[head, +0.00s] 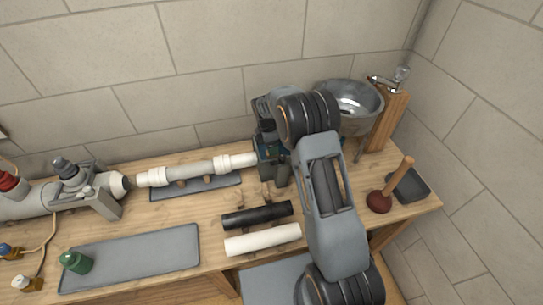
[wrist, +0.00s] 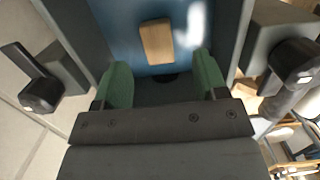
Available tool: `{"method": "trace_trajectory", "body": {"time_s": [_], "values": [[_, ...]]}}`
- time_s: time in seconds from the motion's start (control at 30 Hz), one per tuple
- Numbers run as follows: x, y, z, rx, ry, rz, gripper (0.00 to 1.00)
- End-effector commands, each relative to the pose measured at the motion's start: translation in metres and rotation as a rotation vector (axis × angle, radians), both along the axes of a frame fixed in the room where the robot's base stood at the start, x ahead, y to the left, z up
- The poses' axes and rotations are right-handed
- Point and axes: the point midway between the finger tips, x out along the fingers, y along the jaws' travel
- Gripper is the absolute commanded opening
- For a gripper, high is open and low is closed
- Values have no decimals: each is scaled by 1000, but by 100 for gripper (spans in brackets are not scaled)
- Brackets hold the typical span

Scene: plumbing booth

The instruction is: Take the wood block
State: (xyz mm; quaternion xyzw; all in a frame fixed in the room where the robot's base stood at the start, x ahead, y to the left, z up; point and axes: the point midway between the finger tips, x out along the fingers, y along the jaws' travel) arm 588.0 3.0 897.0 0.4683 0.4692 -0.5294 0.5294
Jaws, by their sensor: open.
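The wood block (wrist: 157,41) is a small light-brown rectangular piece in the wrist view. It lies against a blue surface (wrist: 185,50), just beyond the gap between my fingers and roughly centred on it. My gripper (wrist: 162,74) has two green fingertips, spread wide with nothing between them. The block appears apart from both fingers. In the head view my arm reaches toward the dark blue machine (head: 268,165) at the pipe's right end. I cannot make out the block there.
Dark clamp-like parts (wrist: 42,94) flank the gripper in the wrist view. On the workbench are a white pipe (head: 195,170), black tube (head: 257,215), white tube (head: 262,239), green fitting (head: 77,262) on a grey mat (head: 150,255), plunger (head: 379,201) and metal basin (head: 350,105).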

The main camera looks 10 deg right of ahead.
Motion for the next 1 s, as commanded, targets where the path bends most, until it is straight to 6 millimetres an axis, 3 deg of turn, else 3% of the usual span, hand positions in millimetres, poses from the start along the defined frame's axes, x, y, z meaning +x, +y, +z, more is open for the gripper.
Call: {"method": "trace_trajectory", "body": {"time_s": [0.17, 0.5, 0.8, 1.0], "values": [[0, -1, -10, 0, 1, 0, 66], [2, -4, -50, 0, 1, -1, 66], [3, -5, -54, 0, -1, -1, 66], [3, -5, -54, 0, -1, -1, 49]]}}
